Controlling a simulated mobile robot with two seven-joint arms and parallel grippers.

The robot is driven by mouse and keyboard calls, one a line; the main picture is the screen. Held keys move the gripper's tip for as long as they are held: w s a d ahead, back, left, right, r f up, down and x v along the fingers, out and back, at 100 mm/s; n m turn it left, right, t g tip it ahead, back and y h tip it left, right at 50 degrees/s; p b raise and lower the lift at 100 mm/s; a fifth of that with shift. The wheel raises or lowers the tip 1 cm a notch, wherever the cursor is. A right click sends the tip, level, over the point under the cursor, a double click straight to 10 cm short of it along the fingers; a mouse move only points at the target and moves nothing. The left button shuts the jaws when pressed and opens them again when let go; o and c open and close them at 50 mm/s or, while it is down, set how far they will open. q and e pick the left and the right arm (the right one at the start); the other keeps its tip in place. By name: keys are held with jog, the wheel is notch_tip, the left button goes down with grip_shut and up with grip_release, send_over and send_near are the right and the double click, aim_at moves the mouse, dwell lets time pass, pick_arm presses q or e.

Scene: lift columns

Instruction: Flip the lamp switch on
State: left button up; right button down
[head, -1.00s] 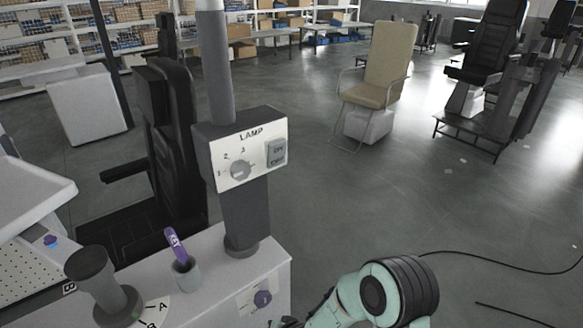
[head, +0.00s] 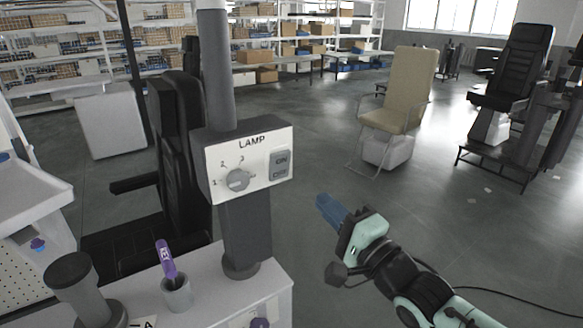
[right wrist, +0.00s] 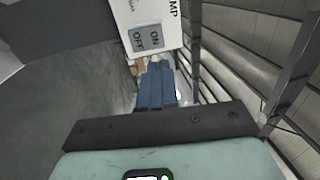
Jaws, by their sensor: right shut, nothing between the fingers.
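The lamp box (head: 222,187) is a white-faced box on a grey column, marked LAMP, with a round numbered knob (head: 238,180) at its left. The lamp switch (head: 279,164), a grey rocker marked ON and OFF, is at the right of its face. I cannot tell which side is pressed in. The switch also shows in the right wrist view (right wrist: 146,39), just beyond the fingers. My right gripper (head: 324,203), with blue fingers, is shut and empty, below and to the right of the switch and apart from it. My left gripper is not in view.
The column stands on a white cabinet top (head: 210,270) with a grey cup (head: 177,295) holding a purple item and a dark grey lever (head: 80,290). A beige chair (head: 398,90) stands farther back.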

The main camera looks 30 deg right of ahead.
aim_at(279, 155)
jog(key=shift+s+r, duration=0.1)
jog(key=shift+r, duration=0.05)
jog(key=p+x, duration=0.1)
jog(key=x, duration=1.3)
jog(key=shift+d+p, duration=0.1)
jog(key=shift+p, duration=0.25)
